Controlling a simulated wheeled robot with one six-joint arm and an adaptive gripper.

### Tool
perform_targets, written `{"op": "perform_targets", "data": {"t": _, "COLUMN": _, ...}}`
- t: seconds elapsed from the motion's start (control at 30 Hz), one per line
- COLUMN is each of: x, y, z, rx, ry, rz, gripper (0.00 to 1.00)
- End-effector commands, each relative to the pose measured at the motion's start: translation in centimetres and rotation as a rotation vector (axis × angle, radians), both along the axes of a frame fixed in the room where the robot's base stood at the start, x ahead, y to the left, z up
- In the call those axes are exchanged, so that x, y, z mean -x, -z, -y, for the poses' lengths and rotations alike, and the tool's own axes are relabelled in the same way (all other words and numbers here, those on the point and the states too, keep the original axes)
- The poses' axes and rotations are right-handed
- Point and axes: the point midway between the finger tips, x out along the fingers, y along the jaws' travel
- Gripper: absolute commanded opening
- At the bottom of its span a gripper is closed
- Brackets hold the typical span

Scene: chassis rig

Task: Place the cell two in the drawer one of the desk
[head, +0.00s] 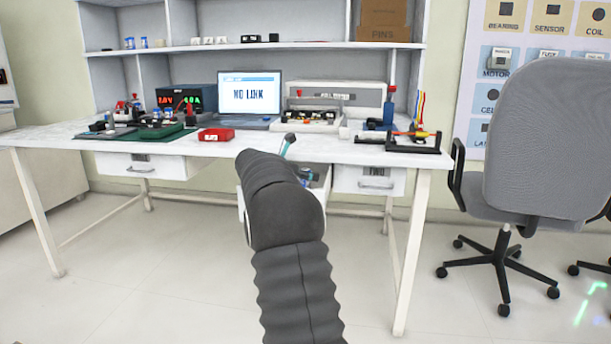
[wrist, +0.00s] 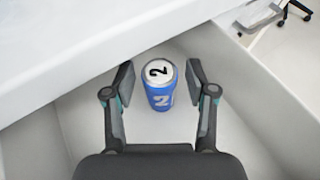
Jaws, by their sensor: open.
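Cell two (wrist: 162,88) is a blue can with a pale top marked "2". In the wrist view it stands upright on the floor of an open drawer (wrist: 252,122). My gripper (wrist: 160,80) is open, with one finger on each side of the cell. A gap shows on both sides, and neither finger is seen pressing on it. In the head view the open drawer (head: 322,190) is under the middle of the desk (head: 225,147), partly hidden behind my arm. No label shows whether it is drawer one.
The desk edge (wrist: 90,60) overhangs the drawer close to my gripper. Shut drawers are at the left (head: 140,165) and right (head: 368,181). A red box (head: 216,134) and a laptop (head: 249,94) are on the desk. A grey chair (head: 545,150) stands at the right.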

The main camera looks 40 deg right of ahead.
Motion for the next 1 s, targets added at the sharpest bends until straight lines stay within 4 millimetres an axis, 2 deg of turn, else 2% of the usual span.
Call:
{"op": "perform_targets", "data": {"t": 0.17, "x": 0.1, "y": -0.9, "z": -1.1, "rx": 0.001, "ry": -0.002, "rz": 0.002, "gripper": 0.56}}
{"op": "perform_targets", "data": {"t": 0.63, "x": 1.4, "y": -4.1, "z": -9.1, "rx": 0.000, "ry": -0.003, "rz": 0.000, "gripper": 0.56}}
{"op": "perform_targets", "data": {"t": 0.8, "x": 1.6, "y": -4.8, "z": -10.6, "rx": 0.001, "ry": -0.002, "rz": 0.001, "gripper": 0.56}}
{"op": "perform_targets", "data": {"t": 1.0, "x": 1.7, "y": -4.9, "z": -11.0, "rx": 0.000, "ry": 0.000, "rz": 0.000, "gripper": 0.56}}
